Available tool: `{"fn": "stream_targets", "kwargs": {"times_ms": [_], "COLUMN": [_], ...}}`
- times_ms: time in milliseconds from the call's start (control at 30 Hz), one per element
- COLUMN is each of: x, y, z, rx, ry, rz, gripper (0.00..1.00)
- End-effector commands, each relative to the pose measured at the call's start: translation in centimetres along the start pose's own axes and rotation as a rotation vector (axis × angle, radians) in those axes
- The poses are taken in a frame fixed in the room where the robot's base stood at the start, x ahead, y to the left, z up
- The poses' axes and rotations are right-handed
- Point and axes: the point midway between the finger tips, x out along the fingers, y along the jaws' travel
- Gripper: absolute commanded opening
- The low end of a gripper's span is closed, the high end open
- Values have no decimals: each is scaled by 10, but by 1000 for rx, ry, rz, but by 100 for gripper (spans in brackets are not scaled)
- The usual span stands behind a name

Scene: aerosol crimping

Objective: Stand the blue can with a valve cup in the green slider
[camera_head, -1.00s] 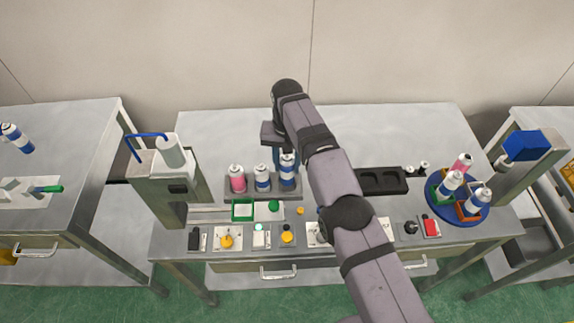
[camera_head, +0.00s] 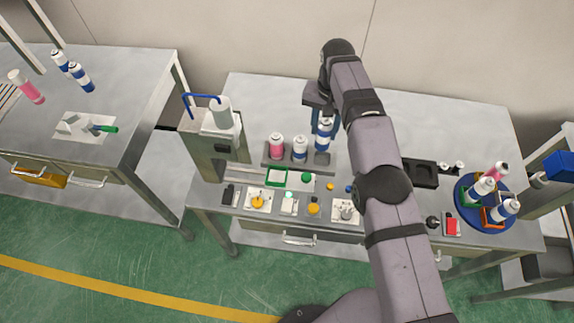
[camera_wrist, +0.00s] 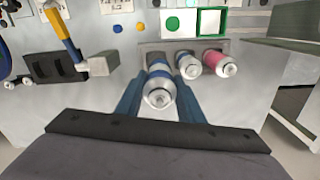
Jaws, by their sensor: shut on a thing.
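My gripper (camera_head: 322,122) is shut on a blue-and-white can (camera_head: 324,139) with a silver top. In the wrist view the can (camera_wrist: 159,88) stands between the two blue fingers, its domed top with a small centre fitting facing the camera. The can is raised over the right end of the grey rack (camera_head: 312,161), where an empty socket shows below it. The green slider (camera_head: 277,178) is an empty square green frame in front of the rack, to the left of my gripper. It also shows in the wrist view (camera_wrist: 211,21).
A pink can (camera_head: 276,147) and another blue can (camera_head: 300,149) stand in the rack, close to the held can's left. The crimping press (camera_head: 221,135) stands left of the slider. A green round piece (camera_head: 306,178) sits right of it. A blue turntable (camera_head: 466,202) holds several cans at right.

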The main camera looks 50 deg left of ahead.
Motion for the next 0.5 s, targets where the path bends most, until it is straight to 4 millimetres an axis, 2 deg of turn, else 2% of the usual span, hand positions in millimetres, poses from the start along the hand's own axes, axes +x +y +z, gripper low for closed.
{"fn": "stream_targets", "kwargs": {"times_ms": [400,467,500], "x": [-12,-12,-11], "y": [-25,-33,-45], "z": [34,44,52], "rx": [31,30,21], "ry": [2,2,1], "rz": [-1,-1,-1], "gripper": [8,8,8]}}
